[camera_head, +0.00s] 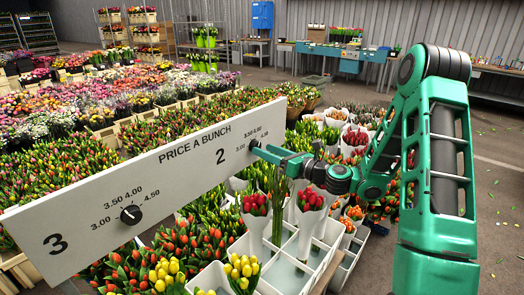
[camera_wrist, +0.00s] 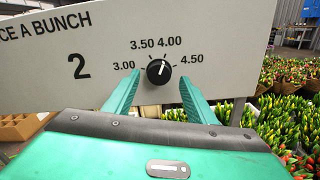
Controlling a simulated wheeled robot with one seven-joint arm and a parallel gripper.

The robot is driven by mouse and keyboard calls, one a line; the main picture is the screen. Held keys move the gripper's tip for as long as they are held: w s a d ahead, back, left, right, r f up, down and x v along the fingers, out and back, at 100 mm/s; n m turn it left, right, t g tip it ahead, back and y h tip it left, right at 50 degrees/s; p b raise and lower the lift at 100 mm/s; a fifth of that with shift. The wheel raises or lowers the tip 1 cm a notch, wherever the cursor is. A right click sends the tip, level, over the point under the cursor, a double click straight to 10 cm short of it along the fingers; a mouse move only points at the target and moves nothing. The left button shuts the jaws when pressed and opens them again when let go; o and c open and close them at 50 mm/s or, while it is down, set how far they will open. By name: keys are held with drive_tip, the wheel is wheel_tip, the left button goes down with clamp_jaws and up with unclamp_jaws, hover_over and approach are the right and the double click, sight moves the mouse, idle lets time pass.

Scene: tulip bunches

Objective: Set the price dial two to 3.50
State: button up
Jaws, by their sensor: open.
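Dial two (camera_wrist: 158,72) is a small black knob on the white price board (camera_wrist: 40,75), just right of the number 2. Its white pointer is tilted up and slightly right, nearer the 4.00 label than the 3.50 label. My gripper (camera_wrist: 160,76) is open, with one green finger on each side of the knob. Gaps appear to remain between the fingers and the knob; I cannot tell how deep the tips reach. In the head view, my gripper (camera_head: 258,149) is at the board's right end and partly hides dial two.
Dial three (camera_head: 131,214) is on the same board (camera_head: 180,178), at the left. Tulip bunches (camera_head: 185,240) and white crates (camera_head: 290,272) stand below and in front of the board. More flowers (camera_head: 70,165) fill the area behind it.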

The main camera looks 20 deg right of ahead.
drive_tip(key=shift+x, duration=1.35)
